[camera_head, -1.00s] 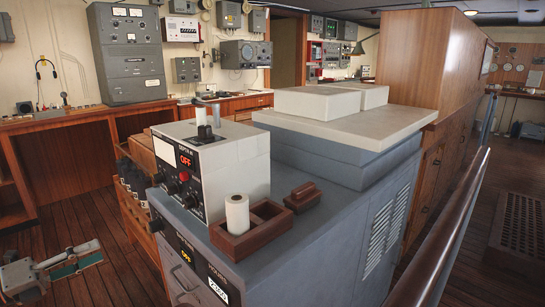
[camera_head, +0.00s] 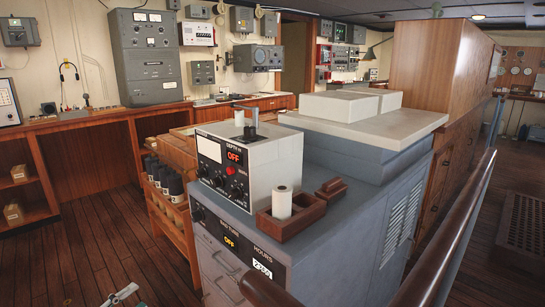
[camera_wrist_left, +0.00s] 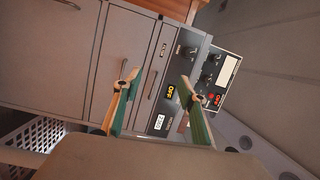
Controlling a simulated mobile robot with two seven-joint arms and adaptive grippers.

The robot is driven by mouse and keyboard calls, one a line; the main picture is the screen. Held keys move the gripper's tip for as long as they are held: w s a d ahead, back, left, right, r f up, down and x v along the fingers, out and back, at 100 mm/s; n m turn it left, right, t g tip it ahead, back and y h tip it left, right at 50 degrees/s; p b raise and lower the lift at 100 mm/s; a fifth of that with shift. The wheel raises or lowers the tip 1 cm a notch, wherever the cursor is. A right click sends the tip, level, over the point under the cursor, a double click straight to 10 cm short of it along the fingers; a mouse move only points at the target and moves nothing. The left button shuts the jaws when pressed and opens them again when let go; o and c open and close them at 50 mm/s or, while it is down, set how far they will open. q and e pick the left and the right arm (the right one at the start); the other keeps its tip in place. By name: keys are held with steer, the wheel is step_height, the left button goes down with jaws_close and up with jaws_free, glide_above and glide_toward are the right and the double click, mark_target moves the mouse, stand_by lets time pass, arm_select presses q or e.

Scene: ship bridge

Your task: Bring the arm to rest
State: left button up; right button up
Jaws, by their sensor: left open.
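My left gripper (camera_head: 122,295) shows only in part at the bottom edge of the head view, left of the grey console (camera_head: 345,240). It is in the air over the wooden floor. In the left wrist view, its two green-lined fingers (camera_wrist_left: 158,80) are spread apart with nothing between them. The console's grey front with drawers lies beyond the fingers there. The rest of the left arm is hidden below the head view. My right gripper is in neither view.
A depth meter box (camera_head: 246,170) stands on the console beside a wooden tray (camera_head: 291,222) holding a white roll (camera_head: 282,203). A bottle rack (camera_head: 172,215) stands left of the console. A wooden handrail (camera_head: 455,230) runs along the right. The floor (camera_head: 90,245) at left is clear.

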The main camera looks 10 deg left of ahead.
arm_select(q)
steer(key=s+d+f+n+g+y+p, duration=0.1)
steer(key=s+d+f+n+g+y, duration=0.1)
steer(key=s+d+f+n, duration=0.6)
steer(key=s+d+f+n+g+y+p, duration=0.2)
steer(key=s+d+f+n, duration=0.7)
steer(key=s+d, duration=0.5)
steer(key=shift+s+n+g+y, duration=0.25)
steer(key=shift+g+y, duration=0.35)
steer(key=shift+g, duration=0.5)
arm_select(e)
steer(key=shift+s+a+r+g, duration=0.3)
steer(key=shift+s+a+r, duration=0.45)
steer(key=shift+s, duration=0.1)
arm_select(q)
steer(key=shift+w, duration=0.1)
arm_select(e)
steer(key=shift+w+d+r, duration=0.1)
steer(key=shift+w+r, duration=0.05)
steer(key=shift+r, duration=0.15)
